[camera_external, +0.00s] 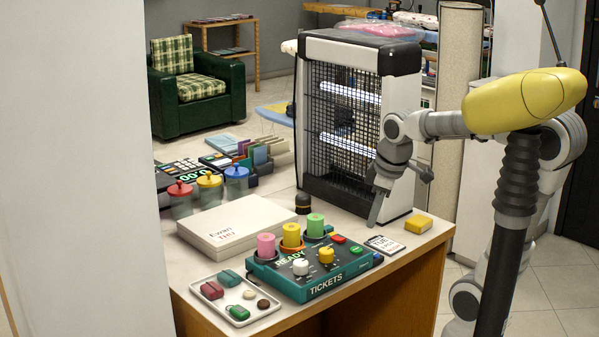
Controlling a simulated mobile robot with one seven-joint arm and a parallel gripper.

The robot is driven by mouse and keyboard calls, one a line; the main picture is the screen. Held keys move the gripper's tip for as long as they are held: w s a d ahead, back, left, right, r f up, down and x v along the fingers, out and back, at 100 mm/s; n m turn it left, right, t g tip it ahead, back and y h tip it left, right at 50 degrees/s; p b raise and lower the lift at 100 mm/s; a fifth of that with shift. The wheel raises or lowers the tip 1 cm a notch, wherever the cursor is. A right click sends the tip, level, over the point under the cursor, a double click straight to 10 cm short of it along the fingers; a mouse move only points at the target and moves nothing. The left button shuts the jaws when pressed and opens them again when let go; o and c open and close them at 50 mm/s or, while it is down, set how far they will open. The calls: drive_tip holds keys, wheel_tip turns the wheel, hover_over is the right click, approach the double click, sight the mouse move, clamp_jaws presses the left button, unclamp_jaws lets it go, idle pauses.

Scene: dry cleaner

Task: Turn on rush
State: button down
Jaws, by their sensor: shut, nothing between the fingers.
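A teal ticket machine (345,278) marked "TICKETS" stands near the front of the counter, with a lit "READY" on its top. It carries a white knob (300,267), a yellow knob (326,256), a red button (338,239) and a green button (356,250). A small blue part (377,257) is at its right end. I cannot read any "rush" label at this size. My gripper (374,222) is shut and empty. It points down above the counter's right part, behind and right of the machine in the picture, apart from its buttons.
A tall black-and-white heater-like unit (340,120) with a grille stands close behind my gripper. A card (384,245) and a yellow block (418,223) lie right of the machine. A tray (262,309) of small items and a white box (238,222) are on the left.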

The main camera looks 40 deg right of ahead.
drive_tip(key=w+d+r+n+g+p, duration=0.1)
drive_tip(key=w+r+n+g+p, duration=0.1)
drive_tip(key=w+r+n+p, duration=0.45)
drive_tip(key=n+g+p, duration=0.3)
drive_tip(key=n+p, duration=0.2)
drive_tip(key=p, duration=0.3)
hover_over(342, 239)
drive_tip(key=w, duration=0.2)
drive_tip(key=f, duration=0.1)
drive_tip(key=shift+f, duration=0.3)
drive_tip(key=f+b, duration=0.1)
drive_tip(key=f, duration=0.3)
drive_tip(key=s+f+b, duration=0.1)
drive_tip(key=f, duration=0.4)
drive_tip(key=f+b, duration=0.1)
drive_tip(key=f, duration=0.4)
drive_tip(key=shift+s, duration=0.35)
drive_tip(key=shift+f, duration=0.2)
drive_tip(key=shift+s, duration=0.1)
